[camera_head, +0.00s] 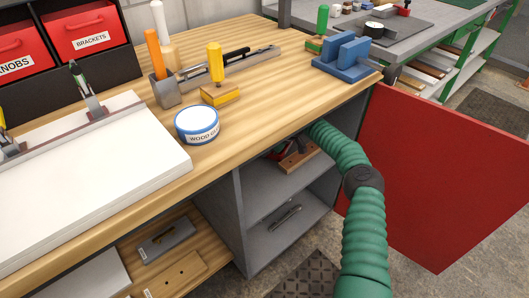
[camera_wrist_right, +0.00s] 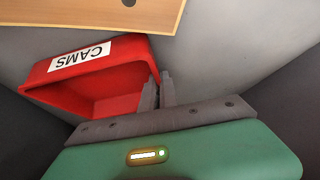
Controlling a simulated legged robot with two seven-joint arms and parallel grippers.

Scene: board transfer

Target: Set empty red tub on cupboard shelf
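The red tub (camera_wrist_right: 105,85), labelled CAMS, fills the left of the right wrist view, with its open side facing the camera. Its visible inside looks empty. My right gripper (camera_wrist_right: 158,88) has its two fingers close together on the tub's right-hand wall, which runs in between them. In the head view my right arm reaches into the open grey cupboard under the bench, over its upper shelf (camera_head: 262,190). The gripper is mostly hidden there, and only a bit of red shows near it. My left gripper is not in view.
The red cupboard door (camera_head: 440,165) stands wide open to the right of my arm. A wooden block (camera_head: 298,160) is inside the cupboard, and a grey handled piece (camera_head: 285,216) shows lower down. The worktop (camera_head: 270,95) above carries a glue tin (camera_head: 197,125) and tools.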

